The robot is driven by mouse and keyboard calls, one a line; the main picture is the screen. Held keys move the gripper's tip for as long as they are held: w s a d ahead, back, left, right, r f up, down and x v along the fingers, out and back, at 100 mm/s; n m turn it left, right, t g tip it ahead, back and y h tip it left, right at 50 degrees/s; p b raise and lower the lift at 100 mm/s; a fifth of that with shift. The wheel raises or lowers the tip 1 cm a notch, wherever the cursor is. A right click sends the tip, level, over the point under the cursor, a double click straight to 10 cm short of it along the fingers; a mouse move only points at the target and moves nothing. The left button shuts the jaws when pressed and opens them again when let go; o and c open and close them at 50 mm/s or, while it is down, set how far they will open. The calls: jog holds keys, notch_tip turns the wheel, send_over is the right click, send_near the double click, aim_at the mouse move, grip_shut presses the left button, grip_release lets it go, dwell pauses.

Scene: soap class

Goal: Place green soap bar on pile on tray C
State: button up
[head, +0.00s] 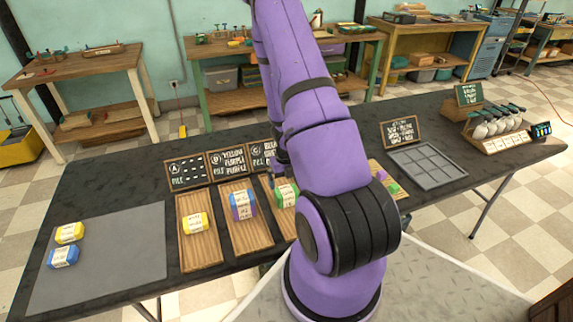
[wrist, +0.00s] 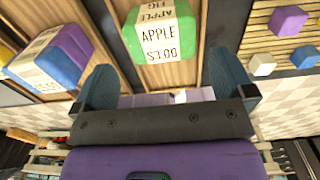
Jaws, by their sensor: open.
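A green soap bar (head: 287,195) with a white label lies on the wooden tray C (head: 290,226), partly hidden by my arm. In the wrist view the green bar (wrist: 160,32) shows its "APPLE $3.00" label. I cannot tell whether it is a single bar or a stack. My gripper (wrist: 164,82) is open and empty above the tray area, its two blue fingers spread apart. The bar lies beyond the fingertips, roughly centred between them, not gripped. In the head view my arm hides most of the gripper. The C sign (head: 269,152) stands behind the tray.
Tray B (head: 254,238) holds purple and blue soap; tray A (head: 200,250) holds a yellow bar (head: 195,222). Yellow (head: 69,233) and blue (head: 63,256) bars lie on the grey mat (head: 120,255). A slatted board (wrist: 260,30) with small blocks is right of tray C.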

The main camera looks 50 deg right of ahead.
jog(key=shift+r, duration=3.3)
notch_tip(320, 180, up, 14)
jog(key=m+t+h, duration=0.3)
jog(key=m+t, duration=0.1)
jog(key=m, duration=0.3)
send_over(286, 191)
jog(key=w+a, duration=0.1)
jog(key=w, duration=0.7)
jog(key=s+a+r+m+t+h, duration=0.15)
jog(key=a+r+m, duration=0.25)
jog(key=r+m, duration=0.6)
jog(key=s+a+r+m+y, duration=0.2)
jog(key=s+a+r+m, duration=0.4)
jog(key=s+a, duration=0.3)
jog(key=s+a+r+m+y, duration=0.2)
jog(key=s+a+r+m, duration=0.4)
jog(key=s+a+r, duration=0.3)
jog(key=a, duration=0.3)
jog(key=shift+a+r+m, duration=0.15)
jog(key=shift+r+m, duration=0.05)
jog(key=shift+m, duration=0.1)
